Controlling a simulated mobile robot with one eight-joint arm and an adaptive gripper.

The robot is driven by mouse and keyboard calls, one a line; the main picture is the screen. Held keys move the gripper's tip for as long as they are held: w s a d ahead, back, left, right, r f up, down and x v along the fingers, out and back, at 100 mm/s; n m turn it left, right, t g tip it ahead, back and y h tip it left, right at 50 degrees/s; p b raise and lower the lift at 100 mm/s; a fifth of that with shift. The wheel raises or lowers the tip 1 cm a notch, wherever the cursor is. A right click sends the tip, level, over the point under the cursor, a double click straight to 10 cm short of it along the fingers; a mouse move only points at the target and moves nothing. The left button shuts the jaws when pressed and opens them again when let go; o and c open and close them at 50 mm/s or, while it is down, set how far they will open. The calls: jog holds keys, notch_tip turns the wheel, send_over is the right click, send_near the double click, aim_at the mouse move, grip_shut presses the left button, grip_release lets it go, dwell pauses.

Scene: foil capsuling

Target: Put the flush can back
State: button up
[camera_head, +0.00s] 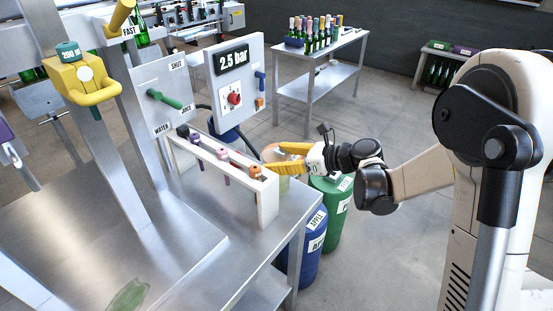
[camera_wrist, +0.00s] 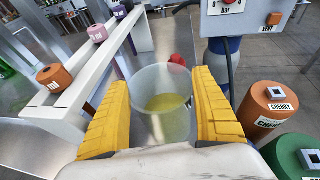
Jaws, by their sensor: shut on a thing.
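The flush can (camera_wrist: 162,88) is a clear, open-topped cup with some yellow liquid in the bottom. My gripper (camera_wrist: 160,105) is shut on it, with one yellow finger on each side. In the head view, my gripper (camera_head: 279,158) holds the can (camera_head: 270,153) just beyond the end of the white rack, by the right edge of the metal table. Fingers and rack partly hide the can there. It looks about upright.
The white rack (camera_head: 267,202) holds several colored-capped pieces on the metal table (camera_head: 200,250). A 2.5 bar panel (camera_head: 234,75) stands behind. Blue (camera_head: 310,250) and green (camera_head: 330,212) drums stand on the floor; an orange cherry drum (camera_wrist: 268,105) is to the right.

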jog(key=o, duration=1.3)
jog(key=shift+f, duration=0.1)
jog(key=shift+o, duration=0.2)
jog(key=shift+r, duration=0.25)
jog(key=p+v, duration=0.3)
jog(key=v, duration=0.9)
jog(key=s+d+r+n+h, duration=0.1)
jog(key=s+d+n+h, duration=0.1)
jog(key=s+n+h, duration=0.2)
jog(key=s+d+n+h, duration=0.3)
jog(key=s+n+h, duration=0.1)
jog(key=s+n, duration=0.6)
jog(key=s+d+r+n+h, duration=0.1)
jog(key=s+d+n+h, duration=0.2)
jog(key=s+n, duration=0.4)
jog(key=shift+s+d+r+n+t+h, duration=0.2)
jog(key=shift+s+r+n+t+h, duration=0.15)
jog(key=shift+n+h, duration=0.6)
jog(key=shift+f+n+y, duration=0.1)
jog(key=shift+n+y, duration=0.15)
